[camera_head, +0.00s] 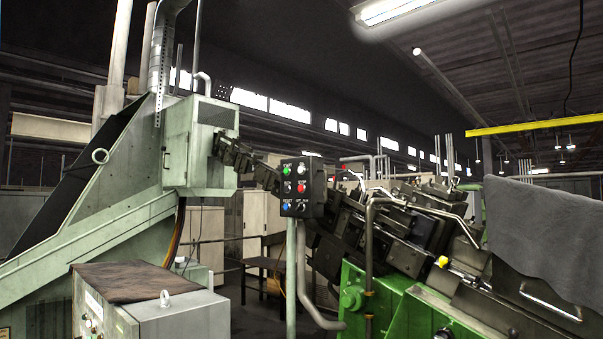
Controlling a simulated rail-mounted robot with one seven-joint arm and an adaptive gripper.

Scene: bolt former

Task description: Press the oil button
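A black control box (314,190) on a grey post stands in the middle of the view. Its face carries a green button (287,171), a white button (302,169), a red button (301,187) and a blue button (287,207), with darker controls among them. The labels are too small to read, so I cannot tell which one is the oil button. My gripper is not in view.
A green machine (385,300) with dark tooling and bent pipes fills the right, with a grey cloth (550,235) over it. A pale green hopper (75,245) and a grey cabinet (180,318) with small buttons stand at left. A chair (262,268) is behind the post.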

